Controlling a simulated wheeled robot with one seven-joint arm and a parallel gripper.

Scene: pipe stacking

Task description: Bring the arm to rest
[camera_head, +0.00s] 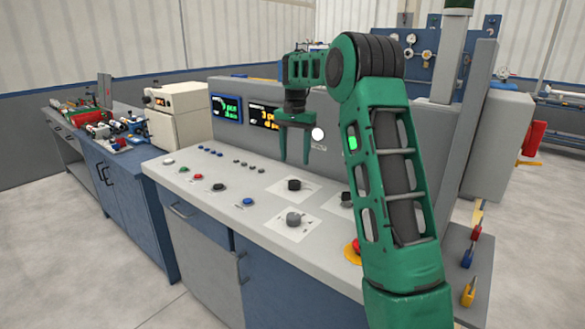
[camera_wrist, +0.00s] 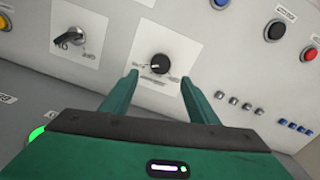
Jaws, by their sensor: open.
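My green arm rises on the right of the head view and bends over the grey control console (camera_head: 178,168). My gripper (camera_head: 295,162) hangs fingers-down above the console top, open and empty. In the wrist view, my gripper (camera_wrist: 160,80) shows its two green fingers spread apart. A round black knob (camera_wrist: 159,64) on a white label plate lies between and beyond the fingertips. In the head view a black knob (camera_head: 294,184) shows just below the fingers. I cannot tell the exact gap between fingertips and knob.
Other controls crowd the console: a lower knob (camera_head: 294,219), a blue button (camera_head: 248,201), and a red emergency button partly hidden behind my arm. Lit displays (camera_head: 227,108) stand on the back panel. A beige box (camera_head: 178,117) and a cluttered bench (camera_head: 85,146) are left. Open floor lies in front.

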